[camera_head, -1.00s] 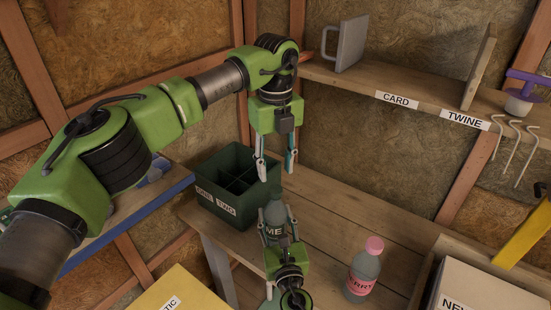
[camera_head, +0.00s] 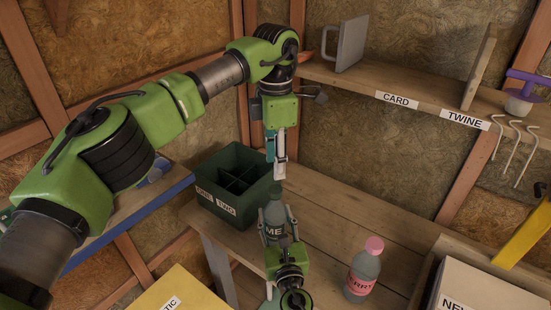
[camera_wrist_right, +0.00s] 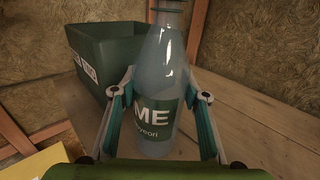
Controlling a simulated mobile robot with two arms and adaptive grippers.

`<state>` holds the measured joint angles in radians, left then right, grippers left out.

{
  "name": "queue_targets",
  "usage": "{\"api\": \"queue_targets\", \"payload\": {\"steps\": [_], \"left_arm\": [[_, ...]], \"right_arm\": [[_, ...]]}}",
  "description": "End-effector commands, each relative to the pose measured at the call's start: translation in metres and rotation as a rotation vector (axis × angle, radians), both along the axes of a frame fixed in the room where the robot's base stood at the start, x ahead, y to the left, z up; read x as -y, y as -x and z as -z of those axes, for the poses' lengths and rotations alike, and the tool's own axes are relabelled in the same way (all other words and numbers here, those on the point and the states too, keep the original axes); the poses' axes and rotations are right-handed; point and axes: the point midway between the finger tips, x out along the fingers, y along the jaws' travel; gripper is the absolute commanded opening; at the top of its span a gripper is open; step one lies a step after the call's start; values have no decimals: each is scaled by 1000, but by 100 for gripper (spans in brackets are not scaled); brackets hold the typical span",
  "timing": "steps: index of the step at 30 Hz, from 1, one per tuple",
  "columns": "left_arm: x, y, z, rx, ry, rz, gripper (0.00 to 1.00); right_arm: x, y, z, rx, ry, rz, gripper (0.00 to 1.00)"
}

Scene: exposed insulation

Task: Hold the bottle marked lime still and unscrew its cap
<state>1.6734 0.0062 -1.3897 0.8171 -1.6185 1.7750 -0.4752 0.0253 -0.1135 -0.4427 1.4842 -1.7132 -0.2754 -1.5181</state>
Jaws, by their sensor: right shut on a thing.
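The bottle marked lime (camera_head: 273,215) stands upright on the wooden bench, with only "ME" readable on its dark green label. My right gripper (camera_head: 277,222) is shut on its body from the near side; the right wrist view shows a finger on each side of the bottle (camera_wrist_right: 162,65). The dark cap (camera_head: 276,188) shows in the head view; the bottle's top is cut off in the right wrist view. My left gripper (camera_head: 276,171) points down just above the cap, empty. Its fingers show nearly one behind the other, apart, so it looks open.
A green divided crate (camera_head: 217,212) stands left of the bottle. A bottle with a pink cap (camera_head: 364,272) stands to the right. A box (camera_head: 480,288) is at the lower right. A shelf (camera_head: 420,95) runs behind; bare bench lies between bottle and wall.

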Motion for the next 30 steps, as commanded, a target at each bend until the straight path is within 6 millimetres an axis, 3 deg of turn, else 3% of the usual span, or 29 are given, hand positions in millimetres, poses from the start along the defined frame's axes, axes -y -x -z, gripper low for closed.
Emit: {"api": "queue_targets", "payload": {"steps": [7,21,30], "left_arm": [[0,0,4,-1,0,122,38],[0,0,68,-2,1,123,38],[0,0,80,0,0,122,38]], "right_arm": [[0,0,0,0,0,0,0],[0,0,0,0,0,0,0],[0,0,0,0,0,0,0]]}}
